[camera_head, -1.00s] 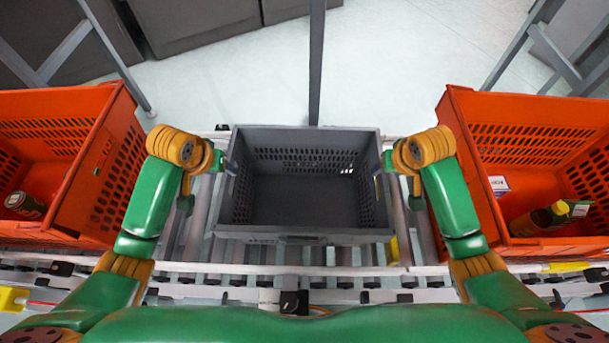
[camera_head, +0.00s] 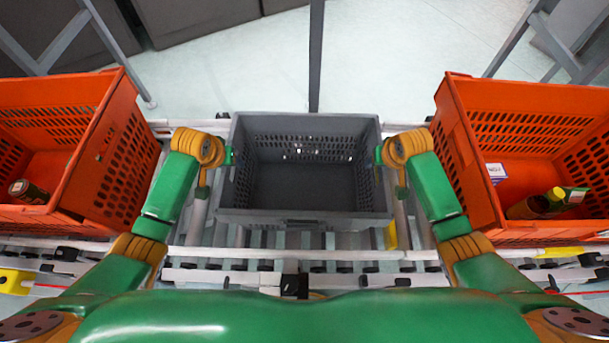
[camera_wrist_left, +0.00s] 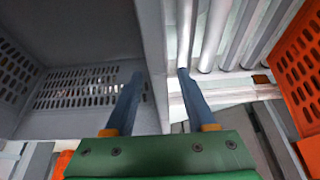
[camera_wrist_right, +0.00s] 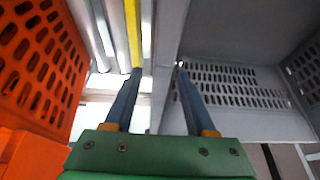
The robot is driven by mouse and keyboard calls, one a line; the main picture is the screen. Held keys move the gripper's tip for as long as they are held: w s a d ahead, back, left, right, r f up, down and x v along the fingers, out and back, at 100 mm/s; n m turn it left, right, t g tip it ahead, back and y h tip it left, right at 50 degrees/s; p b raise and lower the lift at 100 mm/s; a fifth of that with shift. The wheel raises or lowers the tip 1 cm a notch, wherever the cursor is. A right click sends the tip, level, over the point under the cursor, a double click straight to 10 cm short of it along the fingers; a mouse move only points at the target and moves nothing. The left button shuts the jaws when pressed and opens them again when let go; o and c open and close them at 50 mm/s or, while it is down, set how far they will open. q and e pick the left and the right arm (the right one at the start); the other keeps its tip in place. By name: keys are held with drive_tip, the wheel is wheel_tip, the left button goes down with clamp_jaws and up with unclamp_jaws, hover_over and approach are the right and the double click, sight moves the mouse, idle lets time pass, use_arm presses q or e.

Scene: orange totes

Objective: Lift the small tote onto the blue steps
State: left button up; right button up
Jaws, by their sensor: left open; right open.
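The small tote (camera_head: 304,222) is grey, empty and upright on a roller conveyor in the middle of the head view. My left gripper (camera_head: 231,156) is at its left wall. In the left wrist view the open fingers (camera_wrist_left: 155,75) straddle that wall, one over the inside and one outside. My right gripper (camera_head: 379,156) is at the right wall. In the right wrist view its open fingers (camera_wrist_right: 158,70) straddle the wall in the same way. I cannot tell whether the fingers touch the walls. Blue steps are not visible in any view.
Large orange totes stand close on the left (camera_head: 120,165) and right (camera_head: 458,160), each holding small goods. Conveyor rollers (camera_head: 345,241) run beneath the grey tote. A grey post (camera_head: 316,60) rises behind it, with open pale floor (camera_head: 400,50) around.

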use_arm(q)
clamp_jaws()
use_arm(e)
clamp_jaws()
drive_tip(key=shift+r, duration=0.1)
idle(0.9)
